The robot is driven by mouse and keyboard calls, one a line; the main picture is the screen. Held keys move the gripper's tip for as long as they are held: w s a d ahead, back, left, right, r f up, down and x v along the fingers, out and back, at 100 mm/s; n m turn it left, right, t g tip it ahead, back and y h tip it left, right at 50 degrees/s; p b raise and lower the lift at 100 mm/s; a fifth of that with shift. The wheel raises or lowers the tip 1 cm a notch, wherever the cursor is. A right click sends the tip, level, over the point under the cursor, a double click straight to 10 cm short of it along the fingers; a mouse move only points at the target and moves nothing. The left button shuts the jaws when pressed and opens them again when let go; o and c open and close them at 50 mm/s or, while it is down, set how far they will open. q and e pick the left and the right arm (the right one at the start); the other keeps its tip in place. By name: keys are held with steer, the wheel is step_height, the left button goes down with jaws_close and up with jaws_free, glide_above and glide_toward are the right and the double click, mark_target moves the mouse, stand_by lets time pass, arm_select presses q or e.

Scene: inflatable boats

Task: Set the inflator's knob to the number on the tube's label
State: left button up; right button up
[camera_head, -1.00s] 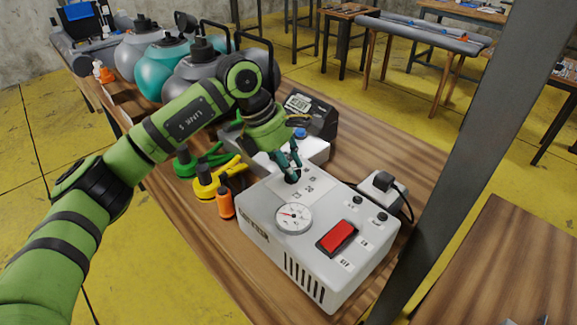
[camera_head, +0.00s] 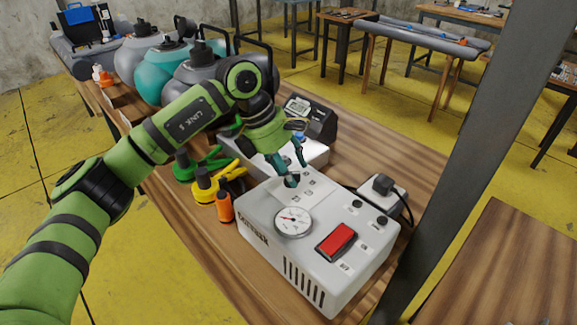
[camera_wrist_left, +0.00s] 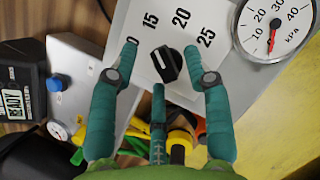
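The inflator (camera_head: 270,240) is a white box on the wooden table, with a round gauge and a red switch on top. Its black knob (camera_head: 292,180) sits at the far end of the top. In the wrist view the knob (camera_wrist_left: 167,64) is ringed by the numbers 15, 20 and 25, with another partly hidden by a finger. I cannot tell exactly where its pointer aims. My left gripper (camera_head: 290,163) is open above the knob, its teal fingers (camera_wrist_left: 161,48) spread either side with visible gaps. No readable tube label shows. My right gripper is out of view.
A smaller white device (camera_head: 312,155) and a black display unit (camera_head: 318,118) stand behind the inflator. Green, yellow and orange fittings (camera_head: 207,187) lie left of it. A grey post (camera_head: 465,130) rises at right.

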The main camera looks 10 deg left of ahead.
arm_select(q)
steer(key=v, duration=1.2)
